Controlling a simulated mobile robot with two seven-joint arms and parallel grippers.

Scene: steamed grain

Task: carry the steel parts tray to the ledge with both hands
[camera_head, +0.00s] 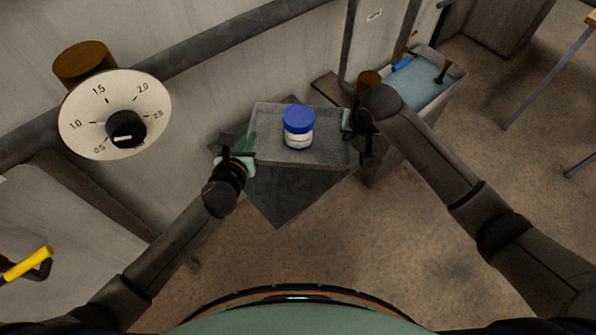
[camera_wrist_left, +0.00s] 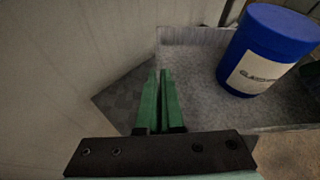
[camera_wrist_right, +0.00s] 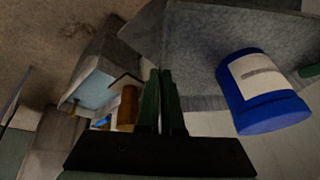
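The steel parts tray (camera_head: 270,148) is a shallow grey tray in the middle of the head view. My left gripper (camera_head: 243,153) is at the tray's left side. In the left wrist view its green fingers (camera_wrist_left: 160,85) are nearly together on the tray's side wall. My right gripper (camera_head: 349,124) is at the right side, partly hidden by its wrist. In the right wrist view its fingers (camera_wrist_right: 161,85) are close together on the tray's edge (camera_wrist_right: 166,45). The jar also shows there (camera_wrist_right: 262,95).
A darker grey angular surface (camera_head: 285,195) shows below the tray; the gap between them is unclear. At right stands a bin with a blue inside (camera_head: 425,83) holding tools, beside a brown cylinder (camera_head: 368,82). A round dial (camera_head: 90,135) is on the wall at left. Open floor lies in front.

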